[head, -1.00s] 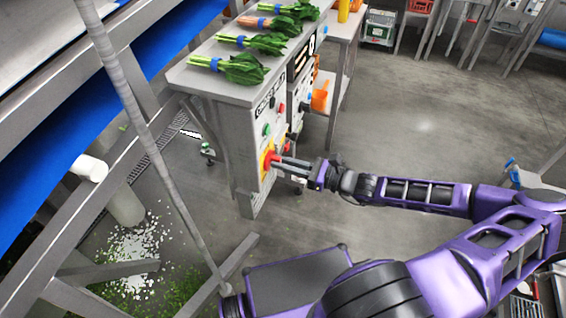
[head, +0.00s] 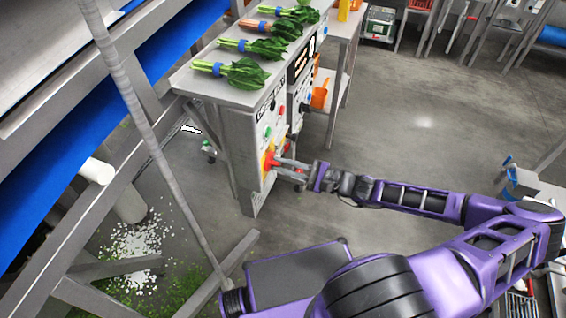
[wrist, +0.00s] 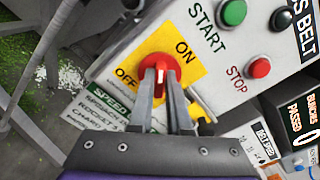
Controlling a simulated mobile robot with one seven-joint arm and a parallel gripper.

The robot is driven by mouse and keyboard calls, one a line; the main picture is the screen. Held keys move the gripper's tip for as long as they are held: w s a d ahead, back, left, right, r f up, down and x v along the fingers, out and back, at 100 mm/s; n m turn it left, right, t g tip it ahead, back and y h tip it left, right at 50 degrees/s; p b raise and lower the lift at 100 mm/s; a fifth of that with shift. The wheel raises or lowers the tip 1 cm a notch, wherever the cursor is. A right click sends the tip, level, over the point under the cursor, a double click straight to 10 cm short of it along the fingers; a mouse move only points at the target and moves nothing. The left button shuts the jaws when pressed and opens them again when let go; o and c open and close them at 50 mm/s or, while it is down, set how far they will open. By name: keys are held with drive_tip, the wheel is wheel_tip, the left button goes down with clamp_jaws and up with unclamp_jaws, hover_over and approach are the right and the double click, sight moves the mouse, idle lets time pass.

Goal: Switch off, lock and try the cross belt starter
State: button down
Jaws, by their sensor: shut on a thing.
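The starter panel (head: 246,150) stands on the front of the steel bench. The wrist view shows its red rotary switch (wrist: 160,63) on a yellow plate (wrist: 196,68) marked ON at the upper right and OFF at the left. My gripper (wrist: 161,78) is shut on the switch's grip, one finger on each side. A white mark shows on the grip between the fingers; I cannot tell which word it points to. A green START button (wrist: 233,12) and a red STOP button (wrist: 259,67) sit beside the plate. I cannot make out a padlock.
Bundles of greens (head: 243,72) lie on the bench top (head: 196,84). A second panel (wrist: 296,110) with a BUNCHES PASSED display is to the right. A blue belt conveyor (head: 60,165) is at the left.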

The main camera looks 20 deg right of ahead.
drive_tip(key=n, duration=0.4)
drive_tip(key=shift+f+n, duration=0.1)
drive_tip(key=shift+n, duration=0.2)
drive_tip(key=shift+f+n+b, duration=0.1)
drive_tip(key=shift+n+b, duration=0.65)
drive_tip(key=shift+n, duration=1.45)
drive_tip(key=c, duration=0.9)
unclamp_jaws()
drive_tip(key=shift+o, duration=0.2)
drive_tip(key=shift+s, duration=0.1)
drive_tip(key=v, duration=1.7)
drive_tip(key=shift+d, duration=0.1)
